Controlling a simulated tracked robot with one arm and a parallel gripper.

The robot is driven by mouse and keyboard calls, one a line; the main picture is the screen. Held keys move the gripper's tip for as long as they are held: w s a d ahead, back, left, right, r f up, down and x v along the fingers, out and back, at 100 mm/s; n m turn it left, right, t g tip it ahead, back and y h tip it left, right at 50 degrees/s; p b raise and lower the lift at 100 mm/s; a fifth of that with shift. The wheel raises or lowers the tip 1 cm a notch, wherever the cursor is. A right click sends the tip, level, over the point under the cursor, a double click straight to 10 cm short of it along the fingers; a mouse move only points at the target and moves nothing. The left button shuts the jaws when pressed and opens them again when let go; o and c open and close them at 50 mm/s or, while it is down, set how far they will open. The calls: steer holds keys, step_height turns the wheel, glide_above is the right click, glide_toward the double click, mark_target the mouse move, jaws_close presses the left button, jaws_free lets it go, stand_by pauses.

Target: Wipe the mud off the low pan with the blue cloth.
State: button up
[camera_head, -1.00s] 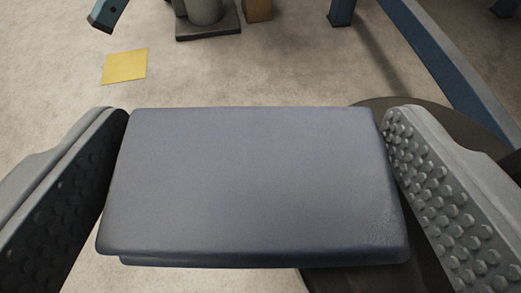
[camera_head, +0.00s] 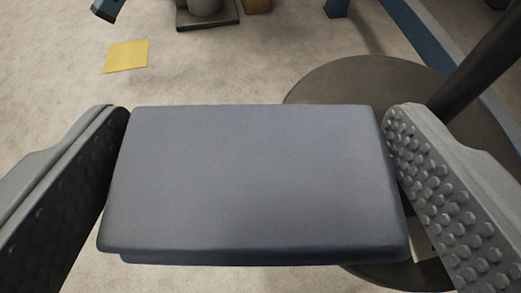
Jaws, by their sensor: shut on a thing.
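My gripper (camera_head: 257,112) is shut on the blue cloth (camera_head: 255,180), a folded grey-blue pad. Its studded fingers press the cloth's left and right edges, and the cloth fills the middle of the view. The low pan cannot be made out for certain, and no mud shows. A dark round disc (camera_head: 350,82) lies low behind and under the cloth's right side, partly hidden by it; I cannot tell whether this is the pan.
A dark post (camera_head: 480,62) slants up over the disc at the right. A blue frame beam (camera_head: 415,35) stands behind it. A yellow square (camera_head: 127,56) lies on the pale floor (camera_head: 230,72) at the upper left. A grey base (camera_head: 208,20) stands at the top.

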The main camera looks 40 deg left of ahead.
steer(key=shift+a, duration=0.1)
steer(key=shift+w+a, duration=0.8)
steer(key=shift+a, duration=0.2)
steer(key=shift+d, duration=0.1)
steer(key=shift+s+d, duration=0.8)
steer(key=shift+d, duration=0.2)
steer(key=shift+w+a, duration=0.15)
steer(key=shift+w+a+p, duration=0.35)
steer(key=shift+w+a, duration=0.35)
steer(key=shift+a, duration=0.25)
steer(key=shift+s+d, duration=0.1)
steer(key=shift+d, duration=0.1)
steer(key=shift+s+d, duration=0.75)
steer(key=shift+d, duration=0.15)
